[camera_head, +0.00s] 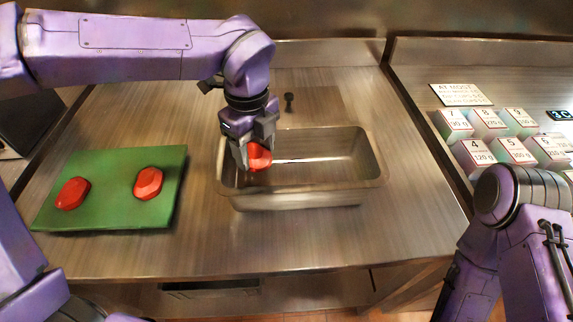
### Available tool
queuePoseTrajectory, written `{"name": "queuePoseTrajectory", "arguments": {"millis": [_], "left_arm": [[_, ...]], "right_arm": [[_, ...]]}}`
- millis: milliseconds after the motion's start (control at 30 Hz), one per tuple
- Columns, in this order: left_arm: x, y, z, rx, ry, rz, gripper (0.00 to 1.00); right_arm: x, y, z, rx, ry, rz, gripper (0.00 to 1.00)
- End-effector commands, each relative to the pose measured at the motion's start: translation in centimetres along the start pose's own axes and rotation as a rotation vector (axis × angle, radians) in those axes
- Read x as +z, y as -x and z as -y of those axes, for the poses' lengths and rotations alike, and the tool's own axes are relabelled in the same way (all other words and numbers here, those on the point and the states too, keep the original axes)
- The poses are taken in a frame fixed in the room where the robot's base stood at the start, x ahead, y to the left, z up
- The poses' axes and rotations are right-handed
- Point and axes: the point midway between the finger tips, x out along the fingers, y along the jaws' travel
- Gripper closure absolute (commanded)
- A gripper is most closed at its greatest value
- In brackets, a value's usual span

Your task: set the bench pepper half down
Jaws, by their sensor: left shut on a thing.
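My left gripper (254,152) points down at the left end of the metal pan and is shut on a red pepper half (259,158). The held pepper half is over the pan's left part; I cannot tell whether it touches the pan floor. The metal pan (312,198) is a rectangular open tray on the bench. Two more red pepper halves lie on a green board, one on the left (72,193) and one on the right (148,183). My right arm is at the lower right; its gripper does not show.
The green board (112,213) lies left of the pan on the wooden-looking bench (200,250). On the right counter are several numbered weight-labelled blocks (487,122) and a printed sign (460,94). The bench front is clear.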

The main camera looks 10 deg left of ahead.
Motion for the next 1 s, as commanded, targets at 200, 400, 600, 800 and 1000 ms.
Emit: {"name": "queuePoseTrajectory", "arguments": {"millis": [200, 400, 600, 800, 1000], "left_arm": [[0.2, -4.0, 0.2, 0.006, 0.001, -0.002, 0.71], [0.3, -7.5, 0.5, 0.008, -0.002, -0.004, 0.71], [0.3, -8.1, 0.6, 0.006, -0.001, -0.004, 0.71], [0.2, -8.5, 0.6, 0.006, -0.003, -0.004, 0.71], [0.2, -8.4, 0.6, 0.006, -0.003, -0.003, 0.16]], "right_arm": [[-0.2, 0.6, -0.1, 0.001, 0.001, 0.002, 0.57], [-0.3, 0.9, -0.1, 0.000, 0.000, 0.001, 0.57], [-0.3, 0.9, -0.1, 0.000, 0.000, 0.001, 0.57], [-0.2, 0.5, -0.1, 0.000, 0.000, 0.001, 0.57], [-0.2, 0.6, -0.1, 0.000, 0.000, 0.001, 0.57]]}}
